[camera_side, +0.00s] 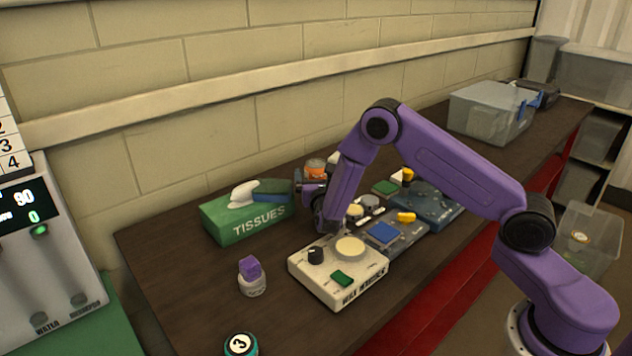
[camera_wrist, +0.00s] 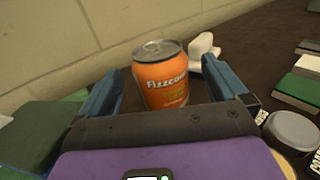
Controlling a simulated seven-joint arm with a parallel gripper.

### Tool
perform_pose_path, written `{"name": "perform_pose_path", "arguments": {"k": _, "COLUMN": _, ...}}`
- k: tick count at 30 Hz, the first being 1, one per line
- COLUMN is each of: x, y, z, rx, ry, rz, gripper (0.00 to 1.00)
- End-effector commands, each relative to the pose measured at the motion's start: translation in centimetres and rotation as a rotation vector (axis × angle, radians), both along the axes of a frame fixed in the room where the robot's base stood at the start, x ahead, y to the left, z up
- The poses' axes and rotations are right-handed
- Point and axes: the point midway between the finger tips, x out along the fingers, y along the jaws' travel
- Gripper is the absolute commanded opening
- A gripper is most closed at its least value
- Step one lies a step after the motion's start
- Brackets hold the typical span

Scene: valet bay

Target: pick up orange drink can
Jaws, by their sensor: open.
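The orange drink can (camera_wrist: 163,80) stands upright in the wrist view, with a silver top and lettering that starts "Fizzco". My gripper (camera_wrist: 165,85) is open, with one blue-grey finger to the left of the can and one to the right. The can appears between or just beyond the fingertips, with a gap on each side. In the side view the orange can (camera_side: 315,168) shows only in part behind my gripper (camera_side: 295,190), near the wall.
A green tissue box (camera_side: 250,222) is close on the left of my gripper. A white device with a knob (camera_side: 338,270) and blue-topped devices stand in front and to the right. A purple-capped jar (camera_side: 252,278) sits nearer.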

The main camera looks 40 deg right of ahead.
Motion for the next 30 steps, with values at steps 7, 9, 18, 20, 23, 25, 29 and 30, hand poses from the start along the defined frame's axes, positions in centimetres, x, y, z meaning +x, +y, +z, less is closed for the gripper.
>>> {"name": "perform_pose_path", "arguments": {"k": 7, "x": 2.5, "y": -1.9, "z": -0.7, "rx": 0.002, "ry": -0.001, "rz": -0.002, "gripper": 0.99}}
{"name": "perform_pose_path", "arguments": {"k": 9, "x": 3.2, "y": -2.3, "z": -0.7, "rx": 0.002, "ry": -0.002, "rz": -0.002, "gripper": 0.99}}
{"name": "perform_pose_path", "arguments": {"k": 18, "x": 4.1, "y": -2.9, "z": -0.6, "rx": 0.0, "ry": 0.0, "rz": 0.001, "gripper": 0.99}}
{"name": "perform_pose_path", "arguments": {"k": 20, "x": 4.1, "y": -2.9, "z": -0.6, "rx": 0.0, "ry": 0.0, "rz": 0.0, "gripper": 0.99}}
{"name": "perform_pose_path", "arguments": {"k": 23, "x": 4.1, "y": -2.9, "z": -0.6, "rx": 0.001, "ry": 0.001, "rz": 0.0, "gripper": 0.76}}
{"name": "perform_pose_path", "arguments": {"k": 25, "x": 4.1, "y": -2.9, "z": -0.6, "rx": 0.001, "ry": 0.001, "rz": 0.0, "gripper": 0.54}}
{"name": "perform_pose_path", "arguments": {"k": 29, "x": 4.1, "y": -2.9, "z": -0.5, "rx": 0.0, "ry": -0.002, "rz": 0.0, "gripper": 0.29}}
{"name": "perform_pose_path", "arguments": {"k": 30, "x": 4.1, "y": -2.9, "z": -0.5, "rx": 0.0, "ry": -0.002, "rz": 0.0, "gripper": 0.29}}
